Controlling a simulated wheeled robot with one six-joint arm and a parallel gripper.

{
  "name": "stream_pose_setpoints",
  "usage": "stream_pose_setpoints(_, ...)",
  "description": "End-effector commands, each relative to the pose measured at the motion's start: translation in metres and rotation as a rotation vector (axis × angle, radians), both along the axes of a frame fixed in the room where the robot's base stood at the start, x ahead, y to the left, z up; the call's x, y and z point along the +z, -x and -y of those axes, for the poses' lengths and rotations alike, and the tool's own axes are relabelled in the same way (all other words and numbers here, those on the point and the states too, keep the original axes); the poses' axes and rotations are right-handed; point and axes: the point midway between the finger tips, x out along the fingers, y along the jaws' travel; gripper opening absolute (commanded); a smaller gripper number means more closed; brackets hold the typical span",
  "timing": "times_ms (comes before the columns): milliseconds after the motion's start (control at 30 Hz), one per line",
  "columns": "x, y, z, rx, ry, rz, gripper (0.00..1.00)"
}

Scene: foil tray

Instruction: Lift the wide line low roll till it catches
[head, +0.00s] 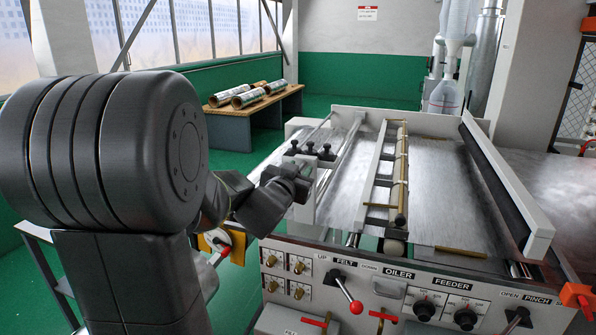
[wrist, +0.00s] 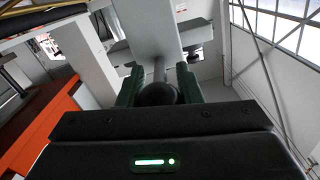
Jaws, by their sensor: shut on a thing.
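My gripper (wrist: 160,88) is shut on a dark round knob (wrist: 157,96) in the wrist view. A short grey rod (wrist: 159,68) runs up from the knob between the green finger pads. In the head view my gripper (head: 288,184) is at the left end of the foil machine, just below and in front of several black knobs (head: 310,150). The knob in the jaws is hidden there by the gripper. I cannot tell which roll this knob belongs to, or whether that roll is raised.
The machine's front panel has a red-tipped FELT lever (head: 355,306) and the OILER and FEEDER controls (head: 465,318). A brass roller (head: 402,185) crosses the foil bed. Foil rolls (head: 248,97) lie on a bench (head: 230,113) behind.

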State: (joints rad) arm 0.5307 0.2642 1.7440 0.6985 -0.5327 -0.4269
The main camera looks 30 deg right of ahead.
Motion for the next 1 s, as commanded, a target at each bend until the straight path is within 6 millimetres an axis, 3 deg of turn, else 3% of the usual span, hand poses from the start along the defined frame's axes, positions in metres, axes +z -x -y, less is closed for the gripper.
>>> stream_pose_setpoints(33, 0.015, -0.001, 0.001, -0.002, 0.023, 0.02, 0.0)
stream_pose_setpoints(67, 0.015, -0.001, 0.001, -0.002, 0.023, 0.02, 0.0)
stream_pose_setpoints(100, 0.016, -0.001, 0.001, -0.001, 0.024, 0.02, 0.36)
stream_pose_setpoints(200, 0.014, -0.001, 0.001, -0.001, 0.021, 0.018, 0.54)
stream_pose_setpoints(633, 0.007, 0.004, -0.006, 0.0, 0.011, 0.012, 0.54)
stream_pose_setpoints(1000, 0.009, 0.044, -0.053, 0.001, 0.014, 0.014, 0.54)
